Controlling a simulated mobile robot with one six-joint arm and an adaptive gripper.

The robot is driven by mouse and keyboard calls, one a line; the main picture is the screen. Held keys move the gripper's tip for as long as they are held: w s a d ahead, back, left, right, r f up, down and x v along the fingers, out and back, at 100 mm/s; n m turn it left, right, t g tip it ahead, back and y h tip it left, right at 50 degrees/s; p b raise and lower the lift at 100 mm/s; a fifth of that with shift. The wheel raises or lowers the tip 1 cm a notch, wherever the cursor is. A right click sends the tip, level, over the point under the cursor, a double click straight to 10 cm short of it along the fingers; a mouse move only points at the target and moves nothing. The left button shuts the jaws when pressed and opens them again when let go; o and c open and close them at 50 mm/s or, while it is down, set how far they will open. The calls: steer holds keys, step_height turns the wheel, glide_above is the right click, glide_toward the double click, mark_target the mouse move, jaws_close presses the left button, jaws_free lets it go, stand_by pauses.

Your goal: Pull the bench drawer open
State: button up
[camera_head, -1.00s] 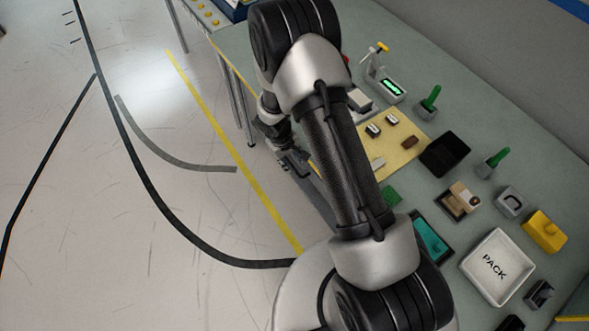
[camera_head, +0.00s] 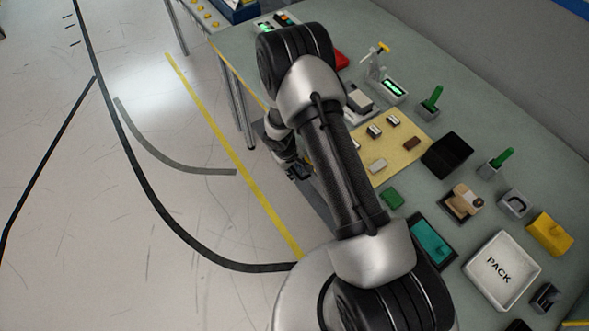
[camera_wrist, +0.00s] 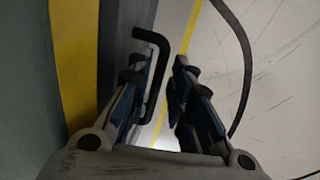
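The drawer handle (camera_wrist: 154,80) is a black bent bar in the wrist view. It stands out from a dark grey front (camera_wrist: 118,45), which I take for the drawer front, below the bench's yellow edge. My gripper (camera_wrist: 161,70) is open, with its blue-padded fingers on either side of the bar. The bar lies nearer the left finger; I cannot tell whether they touch. In the head view my gripper (camera_head: 298,172) is small and partly hidden beside the bench's front edge, next to a dark grey panel (camera_head: 318,205). The handle does not show there.
The bench top (camera_head: 480,75) carries a yellow mat (camera_head: 403,158) with small parts, a black bin (camera_head: 447,154), a white PACK tray (camera_head: 472,267) and green-handled tools. Open floor with a yellow line (camera_head: 215,120) lies left of the bench.

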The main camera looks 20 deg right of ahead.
jaws_close()
steer(key=shift+a, duration=0.15)
stand_by(0.4)
steer(key=s+a+b, duration=0.3)
steer(key=a, duration=0.7)
steer(key=s+a+b, duration=0.4)
steer(key=a, duration=0.7)
steer(key=shift+o, duration=1.7)
jaws_free()
steer(key=shift+w, duration=0.1)
steer(key=shift+r, duration=0.1)
step_height(320, 180, up, 12)
steer(key=a, duration=0.2)
steer(key=shift+s+f, duration=0.2)
steer(key=shift+s, duration=0.2)
